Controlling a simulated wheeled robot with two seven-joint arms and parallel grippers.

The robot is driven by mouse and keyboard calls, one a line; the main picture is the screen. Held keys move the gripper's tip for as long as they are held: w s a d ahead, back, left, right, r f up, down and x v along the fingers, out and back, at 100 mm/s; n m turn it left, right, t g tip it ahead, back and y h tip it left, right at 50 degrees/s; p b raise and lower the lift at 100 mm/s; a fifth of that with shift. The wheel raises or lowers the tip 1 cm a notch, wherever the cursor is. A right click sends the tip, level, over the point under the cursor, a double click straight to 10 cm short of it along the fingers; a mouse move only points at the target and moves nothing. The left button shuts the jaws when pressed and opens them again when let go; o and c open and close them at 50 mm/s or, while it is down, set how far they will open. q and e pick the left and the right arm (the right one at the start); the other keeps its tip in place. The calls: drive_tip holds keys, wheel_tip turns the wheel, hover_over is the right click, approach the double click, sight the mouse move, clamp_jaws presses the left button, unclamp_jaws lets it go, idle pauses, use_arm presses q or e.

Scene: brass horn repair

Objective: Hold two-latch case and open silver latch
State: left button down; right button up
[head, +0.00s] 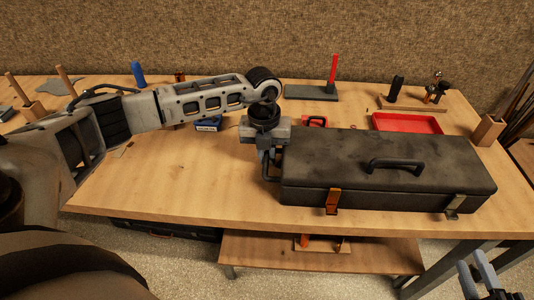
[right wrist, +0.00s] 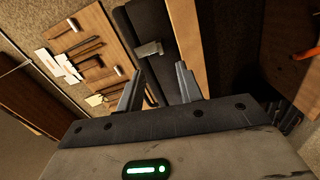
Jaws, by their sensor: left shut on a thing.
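The dark two-latch case (head: 430,165) lies closed on the workbench, with a carry handle on its lid. Its front has an orange-brown latch (head: 333,201) on the left and a silver latch (head: 455,204) on the right. My left gripper (head: 268,165) points down at the case's left end, shut on the case there; its fingertips are partly hidden. My right gripper (head: 484,278) is at the bottom right, below and in front of the bench edge. In the right wrist view its fingers (right wrist: 160,68) are apart and empty, with the silver latch (right wrist: 148,49) on the case beyond them.
Behind the case are a red tray (head: 407,123), a stand with a red post (head: 333,80) and a wooden rack (head: 412,104). A wooden block (head: 487,131) stands at the right. The bench (head: 180,190) is clear left of the case.

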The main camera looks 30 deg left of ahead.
clamp_jaws()
drive_tip(key=n+h, duration=0.2)
drive_tip(key=n, duration=0.9)
drive_tip(key=d+n+t+h, duration=0.1)
drive_tip(key=n, duration=1)
drive_tip(key=w+d+n+h, duration=0.1)
drive_tip(key=n+h, duration=0.1)
drive_tip(key=n, duration=0.9)
drive_tip(key=shift+w+d+f+t+h, duration=0.1)
drive_tip(key=shift+t+h, duration=0.2)
